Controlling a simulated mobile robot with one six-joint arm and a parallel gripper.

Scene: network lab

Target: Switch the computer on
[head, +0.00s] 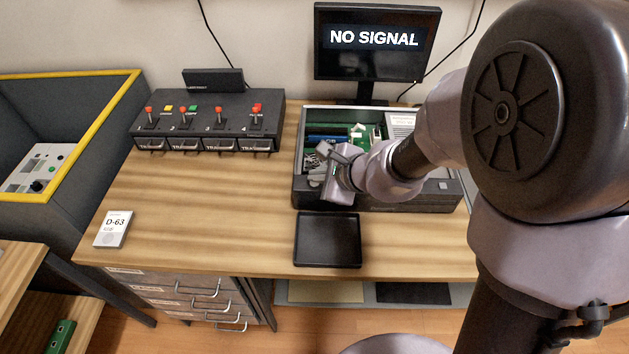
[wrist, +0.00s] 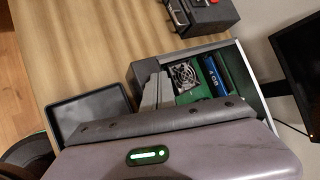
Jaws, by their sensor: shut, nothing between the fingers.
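The computer (head: 425,202) is a dark case with its top open, standing on the wooden desk. Green boards and a blue module show inside it. In the wrist view, its interior shows a fan (wrist: 186,76) and the blue module (wrist: 213,76). The monitor (head: 375,40) behind it reads "NO SIGNAL". A small light square (head: 443,186) shows on the case's front right. My gripper (head: 328,188) is shut and empty, over the case's front left edge. In the wrist view its fingers (wrist: 157,90) overlap the case's edge; I cannot tell if they touch. My arm hides part of the case.
A black tray (head: 328,252) lies empty in front of the case. A switch box (head: 205,122) with red-tipped levers stands at the back left. A D-63 card (head: 113,229) lies at the desk's left front. The desk's middle left is clear. A yellow-edged bin (head: 118,105) stands further left.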

